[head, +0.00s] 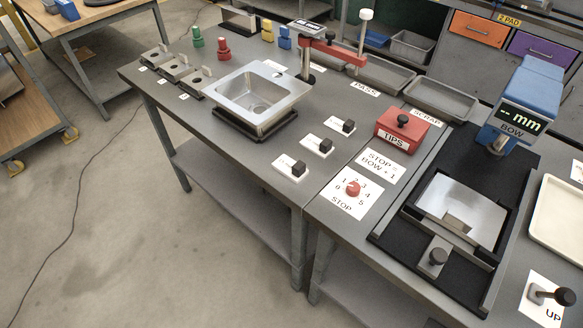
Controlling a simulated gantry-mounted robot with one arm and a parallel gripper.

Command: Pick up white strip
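I cannot single out a white strip for certain. A small pale flat piece (275,65) lies at the back edge of the steel sink (257,92), too small to identify. Small white labels (184,97) lie in front of the grey slotted blocks (181,68) at the left. White cards lie under several black-knobbed blocks (318,145) right of the sink. My gripper is not in view.
A red lever with a white knob (365,15) stands behind the sink. PASS and SCRAP trays (440,98) line the back. The front left bench edge is clear.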

